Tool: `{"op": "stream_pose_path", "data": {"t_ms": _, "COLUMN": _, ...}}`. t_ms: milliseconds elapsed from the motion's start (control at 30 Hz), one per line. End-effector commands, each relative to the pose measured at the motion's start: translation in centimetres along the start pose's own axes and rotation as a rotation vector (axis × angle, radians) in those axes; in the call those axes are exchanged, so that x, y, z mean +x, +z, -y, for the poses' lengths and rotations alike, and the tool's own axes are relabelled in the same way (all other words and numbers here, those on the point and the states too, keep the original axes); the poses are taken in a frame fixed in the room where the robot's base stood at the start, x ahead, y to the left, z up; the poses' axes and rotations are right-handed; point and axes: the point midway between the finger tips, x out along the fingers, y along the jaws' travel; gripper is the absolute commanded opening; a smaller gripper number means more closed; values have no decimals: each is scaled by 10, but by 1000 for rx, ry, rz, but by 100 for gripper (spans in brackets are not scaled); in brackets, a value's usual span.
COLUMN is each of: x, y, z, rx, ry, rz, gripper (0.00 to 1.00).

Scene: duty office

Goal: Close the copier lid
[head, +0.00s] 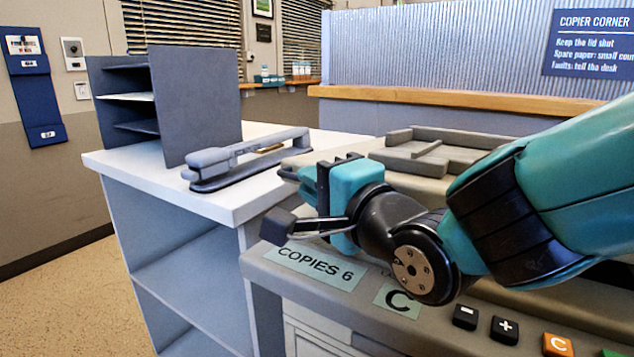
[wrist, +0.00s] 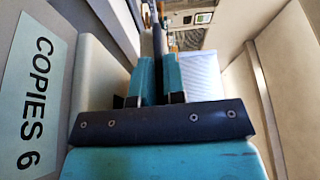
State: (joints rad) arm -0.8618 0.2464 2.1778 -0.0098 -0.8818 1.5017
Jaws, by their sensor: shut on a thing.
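The copier lid (head: 405,182) is a beige slab with a stepped grey top, lying low over the copier behind my arm. Its left corner shows beyond my gripper, and my arm hides much of its front edge. Whether a gap remains beneath it I cannot tell. My gripper (head: 300,180) is at the lid's front left, pointing left. In the wrist view its teal fingers (wrist: 158,75) are shut on a dark bar (wrist: 159,40), apparently the lid's handle. The copier's front panel carries a COPIES 6 label (head: 315,267), also in the wrist view (wrist: 36,95).
A white cabinet (head: 215,203) stands left of the copier, with a large grey stapler (head: 245,160) and a dark paper sorter (head: 195,105) on top. Copier buttons (head: 505,330) lie at the lower right. A ledge and ribbed screen (head: 440,60) stand behind. Floor at left is clear.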

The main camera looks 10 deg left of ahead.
Motion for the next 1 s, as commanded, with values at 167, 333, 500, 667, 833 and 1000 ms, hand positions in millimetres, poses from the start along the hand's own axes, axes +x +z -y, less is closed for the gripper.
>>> {"op": "stream_pose_path", "data": {"t_ms": 167, "x": 0, "y": 0, "z": 0, "rx": -3, "ry": 1, "rz": -1, "gripper": 0}}
{"op": "stream_pose_path", "data": {"t_ms": 333, "x": 0, "y": 0, "z": 0, "rx": -3, "ry": 1, "rz": -1, "gripper": 20}}
{"op": "stream_pose_path", "data": {"t_ms": 500, "x": 0, "y": 0, "z": 0, "rx": -1, "ry": 0, "rz": -1, "gripper": 36}}
{"op": "stream_pose_path", "data": {"t_ms": 667, "x": 0, "y": 0, "z": 1, "rx": -1, "ry": -1, "rz": -1, "gripper": 36}}
{"op": "stream_pose_path", "data": {"t_ms": 833, "x": 0, "y": 0, "z": 1, "rx": 0, "ry": -2, "rz": 0, "gripper": 36}}
{"op": "stream_pose_path", "data": {"t_ms": 1000, "x": -11, "y": 0, "z": 0, "rx": 1, "ry": -3, "rz": 8, "gripper": 36}}
